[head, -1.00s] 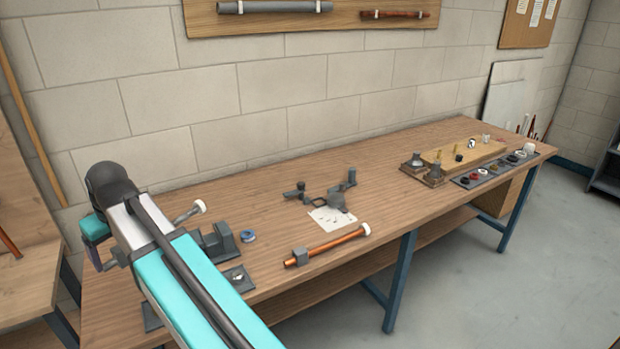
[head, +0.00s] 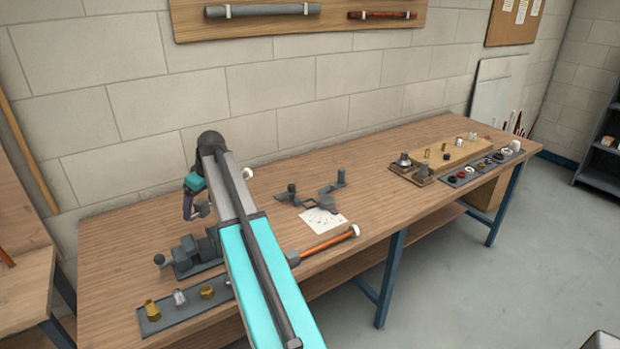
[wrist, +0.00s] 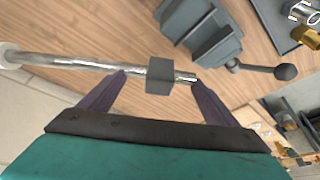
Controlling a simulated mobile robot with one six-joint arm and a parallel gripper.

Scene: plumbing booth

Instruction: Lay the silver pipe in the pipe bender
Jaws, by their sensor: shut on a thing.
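The silver pipe (wrist: 95,65) runs across the wrist view, with a white cap at its left end and a grey block (wrist: 160,75) near its right end. My gripper (wrist: 158,78) is shut on the pipe at this block, one finger on each side. In the head view my gripper (head: 196,206) is above the left part of the bench. The pipe's white cap (head: 248,172) shows just right of my arm, which hides most of the pipe. A dark grey device with posts and arms, apparently the pipe bender (head: 326,191), stands on the bench to the right, apart from the pipe.
A grey vise (head: 195,251) with a ball-ended handle stands below my gripper; it also shows in the wrist view (wrist: 205,35). A fittings tray (head: 190,314) is in front. A copper pipe (head: 325,243) and white sheet (head: 322,222) lie near the bender. Bench behind is clear.

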